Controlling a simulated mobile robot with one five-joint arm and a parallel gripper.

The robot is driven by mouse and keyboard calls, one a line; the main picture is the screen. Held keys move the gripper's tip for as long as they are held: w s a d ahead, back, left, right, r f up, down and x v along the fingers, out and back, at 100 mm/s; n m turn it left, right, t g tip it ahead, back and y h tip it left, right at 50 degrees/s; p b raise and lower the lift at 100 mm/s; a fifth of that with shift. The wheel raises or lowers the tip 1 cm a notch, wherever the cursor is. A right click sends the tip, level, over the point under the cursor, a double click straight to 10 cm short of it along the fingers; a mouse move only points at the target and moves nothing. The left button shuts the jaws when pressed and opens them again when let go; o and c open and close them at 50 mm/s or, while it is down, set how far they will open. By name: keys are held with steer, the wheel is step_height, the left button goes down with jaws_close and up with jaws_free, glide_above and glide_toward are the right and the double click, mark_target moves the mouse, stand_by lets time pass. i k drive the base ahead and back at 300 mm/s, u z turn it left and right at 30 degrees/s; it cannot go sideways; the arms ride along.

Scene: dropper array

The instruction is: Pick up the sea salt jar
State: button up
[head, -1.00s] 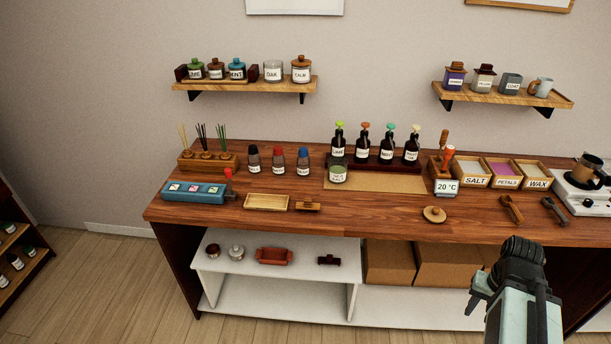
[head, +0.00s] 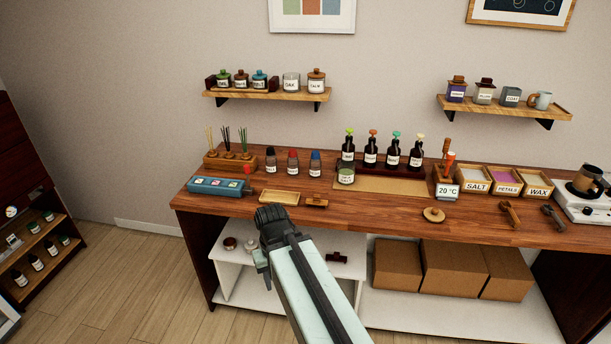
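A small glass jar with pale green contents (head: 346,173) stands on the worktop at the left end of a tan mat (head: 395,186), in front of the dark dropper bottles. Its label is small and blurred; it may be the sea salt jar. A wooden box labelled SALT (head: 475,186) stands further right. My gripper (head: 271,215) is at the end of my raised arm, left of and nearer than the jar, over the worktop's front edge in the picture. It is apart from the jar. I see no object in it, and its fingers cannot be made out.
A wooden tray (head: 279,198) and a small wooden stand (head: 316,202) lie near the front edge. Boxes labelled PETALS and WAX, and a burner (head: 590,203), are right. Wall shelves hold more jars.

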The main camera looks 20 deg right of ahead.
mark_target(346, 172)
steer(key=u, duration=0.2)
steer(key=i, duration=1)
steer(key=z, duration=0.05)
